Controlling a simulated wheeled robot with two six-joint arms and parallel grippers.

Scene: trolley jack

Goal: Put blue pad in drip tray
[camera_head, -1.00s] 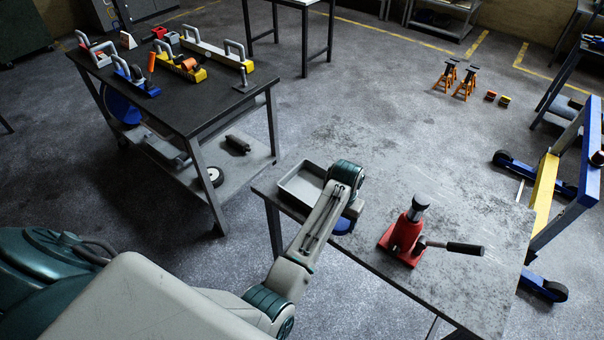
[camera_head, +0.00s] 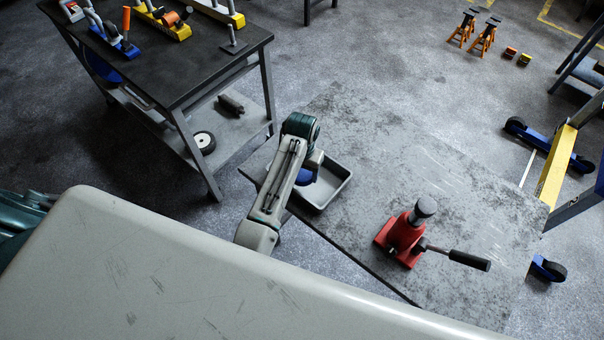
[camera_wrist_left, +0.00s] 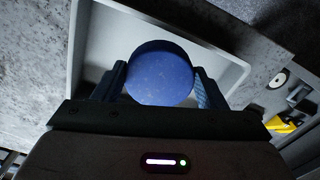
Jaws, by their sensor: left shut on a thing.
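The blue pad (camera_head: 306,176) is a round blue disc; it also shows in the left wrist view (camera_wrist_left: 160,77). My left gripper (camera_wrist_left: 161,84) is shut on it, with one dark finger on each side. The drip tray (camera_head: 343,188) is a shallow grey rectangular tray on the near left part of the worn table. In the left wrist view the pad is in front of the tray (camera_wrist_left: 226,72), within its rim outline. My arm hides part of the tray in the head view. I cannot tell whether the pad touches the tray floor. My right gripper is out of view.
A red bottle jack (camera_head: 404,236) with a black-handled lever stands right of the tray on the grey table (camera_head: 450,190). A dark workbench (camera_head: 190,65) with tools is at upper left. A blue and yellow frame (camera_head: 556,165) stands at right.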

